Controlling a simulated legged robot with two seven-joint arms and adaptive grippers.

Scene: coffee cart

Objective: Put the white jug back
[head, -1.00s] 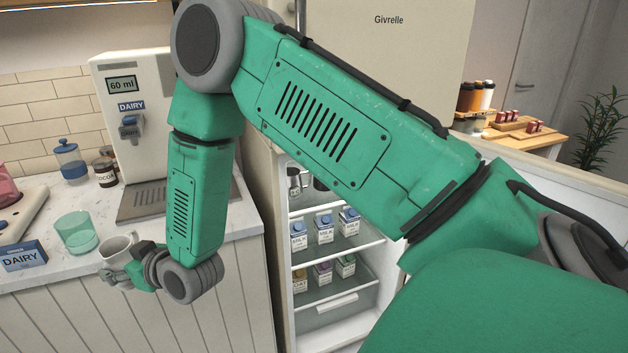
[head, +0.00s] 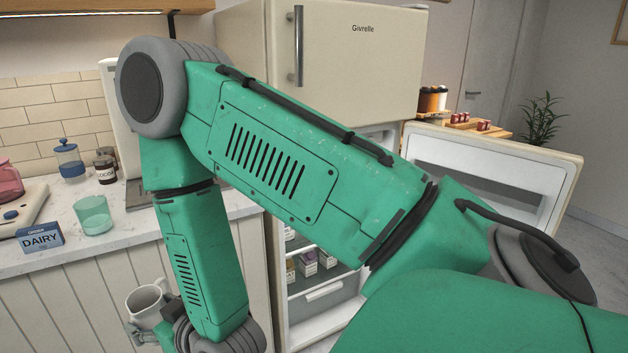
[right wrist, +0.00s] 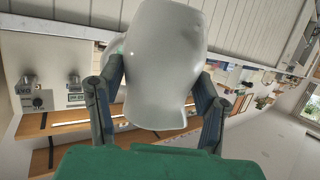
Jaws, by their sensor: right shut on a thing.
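The white jug (head: 150,308) is off the counter, in front of the counter's panelled face, low in the head view. It looks roughly upright, with its opening up. My right gripper (head: 142,336) is shut on it; my arm hides part of the hold. In the right wrist view the jug (right wrist: 163,65) fills the space between the two dark fingers of the gripper (right wrist: 158,88). My left gripper is in no view.
The counter (head: 60,255) holds a green glass (head: 93,215), a DAIRY box (head: 40,238), a blue-lidded jar (head: 68,157) and a cocoa jar (head: 104,168). The lower fridge door (head: 560,185) stands open. Milk cartons (head: 307,263) show inside. My arm hides most of the dispenser.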

